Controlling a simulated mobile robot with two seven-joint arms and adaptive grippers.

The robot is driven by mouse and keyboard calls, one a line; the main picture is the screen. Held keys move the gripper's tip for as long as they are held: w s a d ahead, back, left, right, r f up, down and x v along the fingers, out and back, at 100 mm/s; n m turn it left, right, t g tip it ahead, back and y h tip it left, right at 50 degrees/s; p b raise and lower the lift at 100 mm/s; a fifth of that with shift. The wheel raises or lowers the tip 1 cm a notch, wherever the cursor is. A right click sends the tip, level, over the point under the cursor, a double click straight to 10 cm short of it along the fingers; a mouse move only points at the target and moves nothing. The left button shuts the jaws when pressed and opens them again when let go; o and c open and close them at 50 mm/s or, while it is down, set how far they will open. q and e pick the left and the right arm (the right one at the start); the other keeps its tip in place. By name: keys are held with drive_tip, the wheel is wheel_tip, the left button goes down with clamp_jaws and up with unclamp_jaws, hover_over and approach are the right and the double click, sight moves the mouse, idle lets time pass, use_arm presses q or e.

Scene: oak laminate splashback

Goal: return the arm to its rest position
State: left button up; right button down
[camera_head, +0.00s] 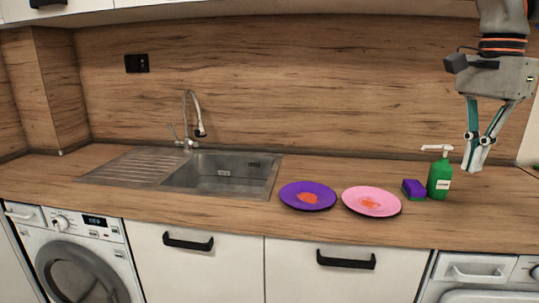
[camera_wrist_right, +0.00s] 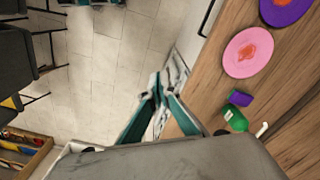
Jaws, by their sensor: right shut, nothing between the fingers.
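My right gripper (camera_head: 474,168) hangs at the right of the head view, fingers pointing down, above the counter near the green bottle. Its fingertips are together with nothing between them; they also show together in the right wrist view (camera_wrist_right: 157,78). The right arm comes in from the top right corner. The green pump bottle (camera_head: 439,178) stands upright just left of the gripper, and the gripper does not hold it. The bottle also shows in the right wrist view (camera_wrist_right: 235,119).
A purple sponge (camera_head: 414,189) lies beside the bottle. A pink plate (camera_head: 360,206) and a purple plate (camera_head: 291,204), both with orange stains, lie on the wooden counter (camera_head: 330,228). A metal sink (camera_head: 222,177) with a tap (camera_head: 195,118) is further left. The splashback stands behind.

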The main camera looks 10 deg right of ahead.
wheel_tip(320, 180, down, 36)
drive_tip(key=m+t+y+p, duration=0.3)
drive_tip(key=m+t+y, duration=0.75)
drive_tip(key=m, duration=1.25)
drive_tip(key=s+a+f+m+t+h+p, duration=0.1)
drive_tip(key=s+a+f+m+t+h, duration=0.15)
drive_tip(key=f+m, duration=0.5)
drive_tip(key=s+a+f+m+t+h+p, duration=0.1)
drive_tip(key=s+a+f+m+h, duration=0.25)
drive_tip(key=f+m, duration=0.35)
use_arm(q)
drive_tip(key=s+f+g, duration=0.1)
drive_tip(key=s+f, duration=0.4)
drive_tip(key=s, duration=0.1)
drive_tip(key=shift+n+g+p, duration=0.35)
drive_tip(key=shift+n+g, duration=0.05)
use_arm(e)
drive_tip(key=s+a+f+m+g+h, duration=0.1)
drive_tip(key=s+a+f+m, duration=0.2)
drive_tip(key=s+a+m, duration=0.2)
drive_tip(key=s+a+f+m+g+h, duration=0.1)
drive_tip(key=s+a+f+m, duration=0.3)
drive_tip(key=a+m, duration=0.5)
drive_tip(key=a+g, duration=0.1)
drive_tip(key=a, duration=0.1)
drive_tip(key=shift+s+a+m, duration=0.35)
drive_tip(key=shift+a, duration=0.05)
